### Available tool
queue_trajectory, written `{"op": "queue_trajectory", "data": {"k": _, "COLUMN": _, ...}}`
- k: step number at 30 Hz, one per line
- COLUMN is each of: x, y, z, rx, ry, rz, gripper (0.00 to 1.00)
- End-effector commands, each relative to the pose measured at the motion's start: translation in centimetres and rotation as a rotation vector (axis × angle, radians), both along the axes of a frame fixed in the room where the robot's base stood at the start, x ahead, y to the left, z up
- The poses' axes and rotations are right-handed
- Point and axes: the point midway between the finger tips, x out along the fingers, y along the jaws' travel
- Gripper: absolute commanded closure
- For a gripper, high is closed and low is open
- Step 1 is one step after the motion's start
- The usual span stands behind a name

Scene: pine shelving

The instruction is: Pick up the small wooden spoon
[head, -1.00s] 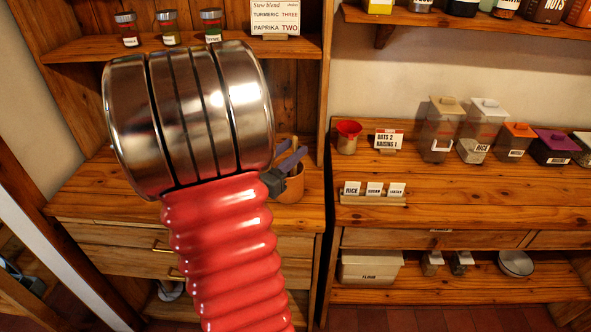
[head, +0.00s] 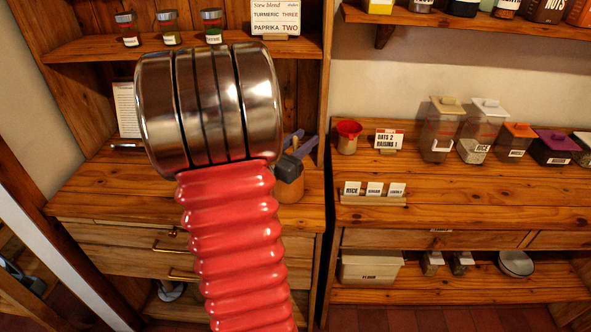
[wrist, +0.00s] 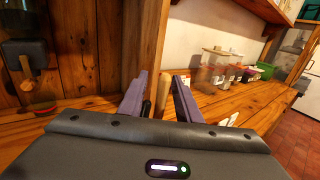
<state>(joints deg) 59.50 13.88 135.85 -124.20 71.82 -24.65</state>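My gripper (wrist: 160,98) shows two purple fingers standing apart in the wrist view. A light wooden handle (wrist: 163,88), likely the small wooden spoon, stands upright between them, with a dark handle beside it. I cannot tell whether either finger touches them. The spoon cannot be made out in the head view.
A card (head: 127,110) stands at the back of the left counter. Spice jars (head: 168,28) line the shelf above. A shelf upright (head: 325,90) is close right of my gripper. The right counter holds a red-topped container (head: 348,136), a label card (head: 388,140) and lidded canisters (head: 440,130).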

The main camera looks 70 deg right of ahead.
Motion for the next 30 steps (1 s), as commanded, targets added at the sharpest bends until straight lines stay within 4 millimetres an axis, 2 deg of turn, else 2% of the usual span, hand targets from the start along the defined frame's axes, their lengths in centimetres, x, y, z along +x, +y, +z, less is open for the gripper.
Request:
{"op": "queue_trajectory", "data": {"k": 17, "x": -0.08, "y": -0.15, "z": 0.01, "rx": 0.000, "ry": 0.000, "rz": -0.001, "gripper": 0.70}}
{"op": "queue_trajectory", "data": {"k": 30, "x": -0.10, "y": -0.15, "z": 0.01, "rx": 0.000, "ry": 0.000, "rz": -0.001, "gripper": 1.00}}
